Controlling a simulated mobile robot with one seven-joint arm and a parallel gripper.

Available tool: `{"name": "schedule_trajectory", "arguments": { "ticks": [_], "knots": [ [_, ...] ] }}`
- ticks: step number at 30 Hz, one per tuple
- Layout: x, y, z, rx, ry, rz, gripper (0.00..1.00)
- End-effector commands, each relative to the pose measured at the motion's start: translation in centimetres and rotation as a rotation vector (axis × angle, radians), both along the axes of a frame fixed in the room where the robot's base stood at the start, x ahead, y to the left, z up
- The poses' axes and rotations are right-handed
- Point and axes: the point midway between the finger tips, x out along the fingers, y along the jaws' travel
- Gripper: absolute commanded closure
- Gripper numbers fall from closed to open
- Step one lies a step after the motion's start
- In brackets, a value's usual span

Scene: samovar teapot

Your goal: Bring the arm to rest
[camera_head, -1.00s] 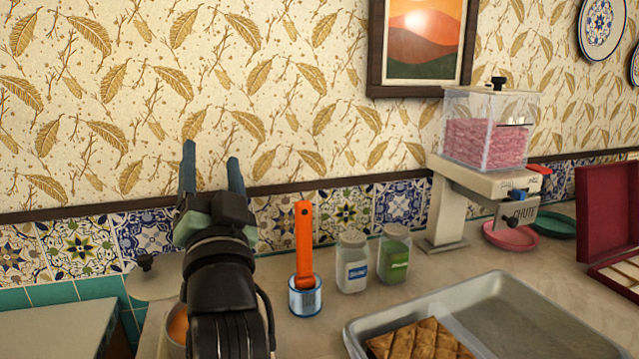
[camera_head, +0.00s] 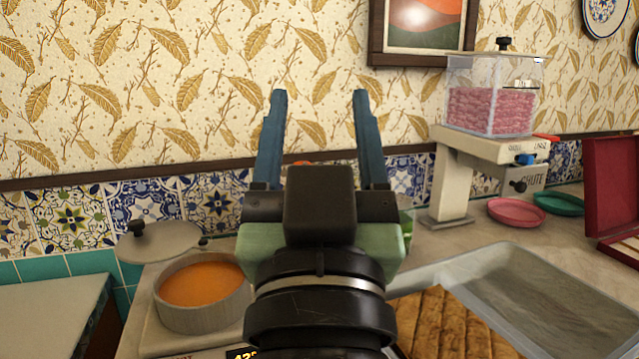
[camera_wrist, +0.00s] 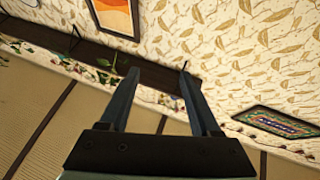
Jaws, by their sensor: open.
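My gripper (camera_head: 320,140) is raised over the counter in the head view, its two blue fingers pointing up and spread apart with nothing between them. My wrist and forearm fill the lower middle of that view and hide part of the counter. In the wrist view my gripper (camera_wrist: 160,95) is also open and empty, with the patterned wall and a wooden-framed floor or ledge area beyond it.
A pot of orange liquid (camera_head: 205,287) with a lid (camera_head: 158,241) behind it stands left of my arm. A dispenser with pink contents (camera_head: 490,110) stands behind, near pink (camera_head: 516,211) and green (camera_head: 558,203) plates.

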Motion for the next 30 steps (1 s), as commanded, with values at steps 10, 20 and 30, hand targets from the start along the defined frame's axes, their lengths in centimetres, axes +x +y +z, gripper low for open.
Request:
{"name": "schedule_trajectory", "arguments": {
  "ticks": [10, 20, 30],
  "knots": [
    [-5.9, 0.0, 8.1, 0.000, -0.270, 0.001, 0.36],
    [-5.8, 0.1, 17.3, 0.001, -0.266, 0.002, 0.36],
    [-5.8, 0.1, 27.8, 0.000, -0.265, 0.003, 0.36]
  ]
}}
